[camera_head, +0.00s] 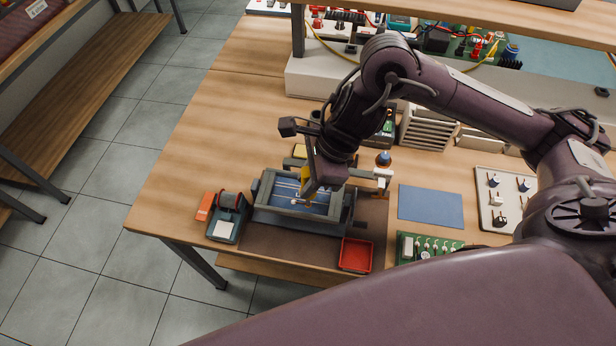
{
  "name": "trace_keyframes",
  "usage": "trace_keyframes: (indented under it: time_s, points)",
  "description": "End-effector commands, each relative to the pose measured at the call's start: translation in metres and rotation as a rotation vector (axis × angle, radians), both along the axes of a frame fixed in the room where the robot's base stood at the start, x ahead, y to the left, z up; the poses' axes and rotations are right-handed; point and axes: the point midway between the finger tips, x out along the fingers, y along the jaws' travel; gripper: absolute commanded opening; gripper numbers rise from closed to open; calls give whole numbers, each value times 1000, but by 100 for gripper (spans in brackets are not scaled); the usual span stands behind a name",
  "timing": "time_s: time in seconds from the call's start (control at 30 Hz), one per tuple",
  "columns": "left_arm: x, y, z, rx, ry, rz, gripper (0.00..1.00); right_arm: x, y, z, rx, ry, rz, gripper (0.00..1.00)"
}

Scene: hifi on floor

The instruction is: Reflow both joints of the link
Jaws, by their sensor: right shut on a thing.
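My right gripper (314,184) is over a grey fixture (262,217) near the front of the bench. It is shut on a slim tool with a yellow-orange part (306,180), perhaps a soldering iron, pointing down at the work. A blue board (286,186) lies in the fixture with thin pale lines across it. The link and its two joints are too small to make out, and the gripper covers part of the board. I cannot tell whether the tool tip touches it. My left gripper is not in view.
A small red tray (356,254) stands right of the fixture's front. A solder-spool-like holder (228,217) is at its left. A blue mat (430,205), a green board (430,246) and a pale tray with knobs (502,197) lie to the right. The bench's left part is clear.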

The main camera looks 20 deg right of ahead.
Motion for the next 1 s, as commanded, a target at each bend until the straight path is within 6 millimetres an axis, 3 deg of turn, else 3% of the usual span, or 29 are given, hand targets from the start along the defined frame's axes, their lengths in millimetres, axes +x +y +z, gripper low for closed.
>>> trace_keyframes:
  time_s: [1.0]
  points:
    - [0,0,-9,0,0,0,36,0,0,-8,0,0,0,5]
